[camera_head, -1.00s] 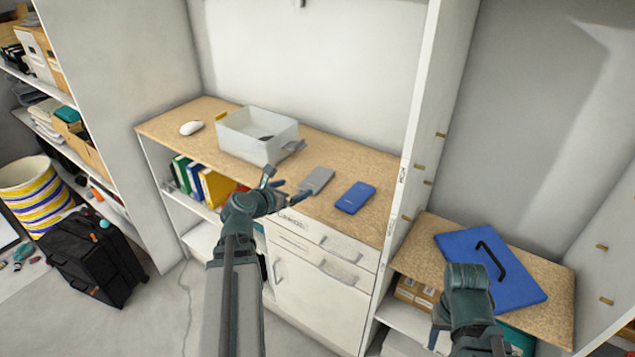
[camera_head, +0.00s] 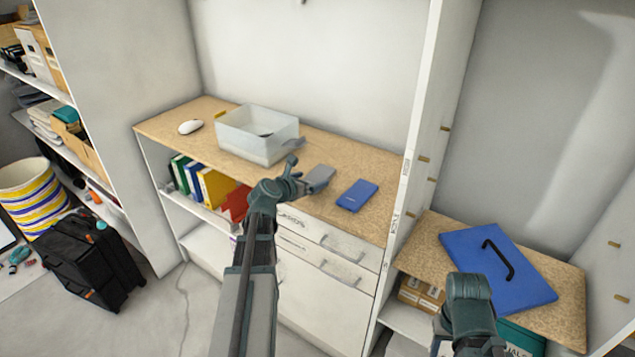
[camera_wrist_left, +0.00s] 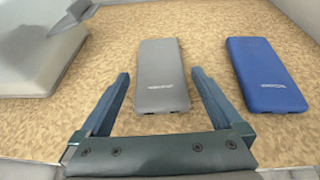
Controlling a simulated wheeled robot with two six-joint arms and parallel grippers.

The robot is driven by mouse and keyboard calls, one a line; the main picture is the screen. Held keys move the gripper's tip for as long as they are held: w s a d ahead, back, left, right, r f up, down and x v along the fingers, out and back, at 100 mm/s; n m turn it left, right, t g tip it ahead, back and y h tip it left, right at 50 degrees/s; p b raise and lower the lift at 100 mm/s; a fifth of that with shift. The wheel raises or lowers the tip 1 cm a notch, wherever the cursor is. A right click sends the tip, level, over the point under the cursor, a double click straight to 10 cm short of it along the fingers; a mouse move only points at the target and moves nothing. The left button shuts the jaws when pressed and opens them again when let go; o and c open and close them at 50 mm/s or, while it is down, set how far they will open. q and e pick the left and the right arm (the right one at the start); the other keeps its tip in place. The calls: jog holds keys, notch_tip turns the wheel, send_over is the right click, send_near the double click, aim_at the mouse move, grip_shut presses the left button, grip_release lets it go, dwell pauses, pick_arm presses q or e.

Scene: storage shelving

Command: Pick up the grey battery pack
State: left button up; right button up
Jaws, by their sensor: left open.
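The grey battery pack (camera_head: 321,175) lies flat on the wooden counter, partly hidden by my left gripper in the head view. In the left wrist view the grey battery pack (camera_wrist_left: 161,78) shows whole, just ahead of and between my fingers. My left gripper (camera_head: 298,172) is open and empty, at the front side of the pack; its two fingers also show in the left wrist view (camera_wrist_left: 161,95), apart on either side of the pack's near end.
A blue battery pack (camera_head: 357,195) lies to the right of the grey one. A clear bin (camera_head: 240,140) stands to the left on the counter (camera_head: 160,125), with a white mouse (camera_head: 190,127) beyond it. A white upright panel (camera_head: 412,150) bounds the counter's right side.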

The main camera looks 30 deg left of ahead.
aim_at(317, 178)
pick_arm(q)
jog(key=shift+x, duration=1.25)
jog(key=shift+s, duration=0.1)
jog(key=shift+c, duration=0.6)
jog(key=c, duration=1.3)
